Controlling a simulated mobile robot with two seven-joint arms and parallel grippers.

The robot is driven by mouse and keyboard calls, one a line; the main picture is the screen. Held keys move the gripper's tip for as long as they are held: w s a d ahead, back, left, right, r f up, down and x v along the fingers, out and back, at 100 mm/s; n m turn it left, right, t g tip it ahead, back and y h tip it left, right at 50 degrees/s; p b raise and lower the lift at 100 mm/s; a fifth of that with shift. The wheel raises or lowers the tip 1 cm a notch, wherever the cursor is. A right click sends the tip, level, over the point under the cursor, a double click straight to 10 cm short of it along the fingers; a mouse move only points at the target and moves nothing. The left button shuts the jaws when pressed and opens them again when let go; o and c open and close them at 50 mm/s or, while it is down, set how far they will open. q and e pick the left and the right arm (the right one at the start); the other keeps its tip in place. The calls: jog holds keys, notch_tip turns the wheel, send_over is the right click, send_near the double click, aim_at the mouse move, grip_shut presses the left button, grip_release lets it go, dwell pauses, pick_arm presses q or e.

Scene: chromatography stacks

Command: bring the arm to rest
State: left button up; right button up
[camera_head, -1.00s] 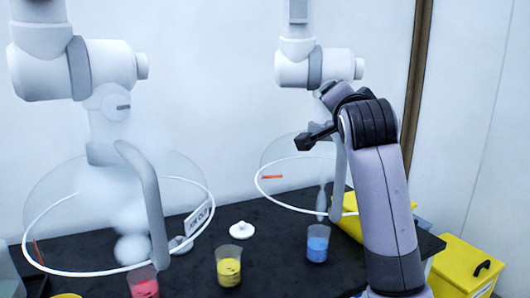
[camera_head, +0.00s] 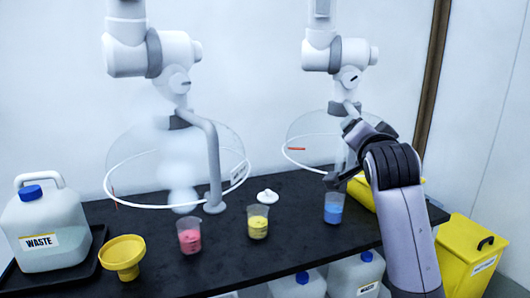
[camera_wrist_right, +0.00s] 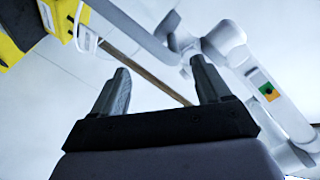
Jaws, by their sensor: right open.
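My right arm (camera_head: 405,225) comes in from the lower right in the head view and is bent at its dark joint. Its gripper end (camera_head: 338,178) shows small and dark, just above the blue beaker (camera_head: 333,210) in the picture; I cannot tell the depth between them. In the right wrist view my right gripper (camera_wrist_right: 160,88) has its two fingers wide apart with nothing between them. It points toward the pale wall and the white extraction arms (camera_wrist_right: 228,40). My left gripper is not in view.
The black bench (camera_head: 300,232) bears a pink beaker (camera_head: 189,238), a yellow beaker (camera_head: 258,225), a white lid (camera_head: 268,196), a yellow funnel (camera_head: 122,258) and a waste jug (camera_head: 45,228). Clear hoods (camera_head: 215,150) hang above. A yellow bin (camera_head: 465,262) stands at right.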

jog(key=s+f+n+g+y+p, duration=0.1)
jog(key=s+f+n+g, duration=0.3)
jog(key=f, duration=1)
jog(key=s+f+n+t+y+p, duration=0.1)
jog(key=s+f+n, duration=0.35)
jog(key=f, duration=1.05)
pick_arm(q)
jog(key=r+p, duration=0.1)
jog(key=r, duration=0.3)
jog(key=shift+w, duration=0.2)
pick_arm(e)
jog(key=s+f+n+g+y, duration=0.1)
jog(key=s+f, duration=0.7)
jog(key=s, duration=0.5)
jog(key=s+f+n+g+y, duration=0.1)
jog(key=s+f+n+g, duration=0.1)
jog(key=s+f, duration=0.6)
jog(key=s, duration=0.6)
jog(key=shift+d+y, duration=0.2)
jog(key=shift+y, duration=0.1)
